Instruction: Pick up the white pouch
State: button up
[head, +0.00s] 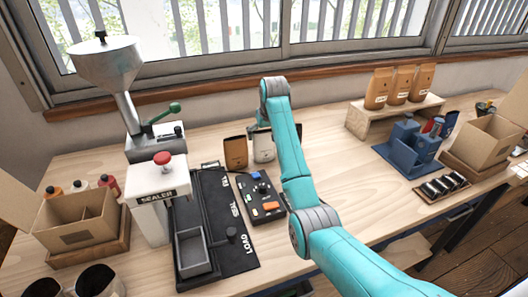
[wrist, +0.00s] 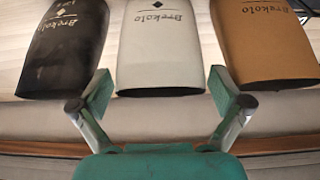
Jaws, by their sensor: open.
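The white pouch (wrist: 161,45) with dark lettering is in the middle of the wrist view, between a black pouch (wrist: 62,45) on the left and a brown pouch (wrist: 264,40) on the right. My gripper (wrist: 160,91) is open and empty, one fingertip toward each side of the white pouch's near end. I cannot tell whether the fingers touch it. In the head view the white pouch (head: 264,149) stands on the table beside the brown pouch (head: 235,153), partly behind my arm.
A control box (head: 263,198) with coloured buttons and a sealer (head: 160,195) stand in front and to the left. A wooden riser (head: 400,115) with several brown pouches and a blue caddy (head: 408,150) are to the right. Bare table lies right of my arm.

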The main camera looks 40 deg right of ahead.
jog(key=shift+w+f, duration=0.15)
jog(key=shift+f, duration=0.25)
jog(key=c, duration=1.3)
jog(key=shift+o, duration=0.2)
jog(key=shift+r, duration=0.1)
